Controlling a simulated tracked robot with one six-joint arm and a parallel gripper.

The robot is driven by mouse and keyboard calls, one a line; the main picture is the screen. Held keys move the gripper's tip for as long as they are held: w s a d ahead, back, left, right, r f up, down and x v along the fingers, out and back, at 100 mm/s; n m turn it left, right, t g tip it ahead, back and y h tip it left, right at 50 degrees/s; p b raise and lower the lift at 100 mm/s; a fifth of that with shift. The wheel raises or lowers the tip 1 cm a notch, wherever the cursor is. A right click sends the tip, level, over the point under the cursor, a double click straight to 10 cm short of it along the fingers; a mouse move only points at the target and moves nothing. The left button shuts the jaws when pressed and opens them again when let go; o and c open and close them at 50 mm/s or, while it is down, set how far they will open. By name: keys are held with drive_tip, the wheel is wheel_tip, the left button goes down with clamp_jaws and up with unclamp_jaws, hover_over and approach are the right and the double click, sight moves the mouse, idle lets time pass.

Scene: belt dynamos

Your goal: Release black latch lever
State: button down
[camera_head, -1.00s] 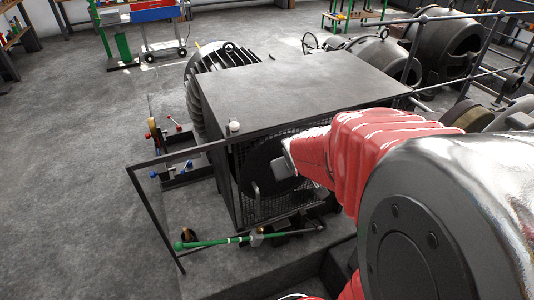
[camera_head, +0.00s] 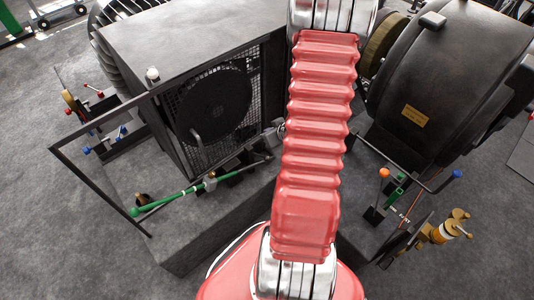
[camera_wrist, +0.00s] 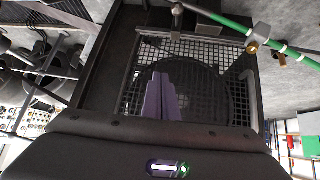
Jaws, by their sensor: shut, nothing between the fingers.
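A dark box-shaped guard with a mesh front (camera_head: 255,75) stands left of my arm in the head view, with a round black disc (camera_head: 213,104) at the mesh. The wrist view shows the mesh (camera_wrist: 205,50) face on, with a grey handle (camera_wrist: 249,96) at its right. I cannot surely pick out the black latch lever; small dark fittings (camera_head: 238,170) sit below the guard by the green rod's end. My gripper (camera_wrist: 163,82) is shut and empty, pointing toward the mesh. In the head view my arm hides most of it.
A green rod (camera_head: 170,201) runs low before the guard and crosses the top right of the wrist view (camera_wrist: 300,56). Dark rails (camera_head: 100,187) frame the left side. A large black machine (camera_head: 430,80) and several coloured levers (camera_head: 384,173) stand right.

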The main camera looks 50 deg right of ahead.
drive_tip(key=s+f+m+t, duration=0.1)
drive_tip(key=s+f, duration=0.2)
drive_tip(key=f, duration=0.2)
drive_tip(key=shift+s+a+f+y, duration=0.2)
drive_tip(key=shift+f+y, duration=0.15)
drive_tip(key=shift+y, duration=0.05)
drive_tip(key=shift+w+d+f, duration=0.1)
drive_tip(key=shift+w+f, duration=0.6)
drive_tip(key=shift+f, duration=0.7)
drive_tip(key=shift+w+f, duration=0.7)
drive_tip(key=shift+f, duration=0.7)
drive_tip(key=shift+w+d+f, duration=0.1)
drive_tip(key=shift+w+f, duration=0.6)
drive_tip(key=shift+f, duration=0.7)
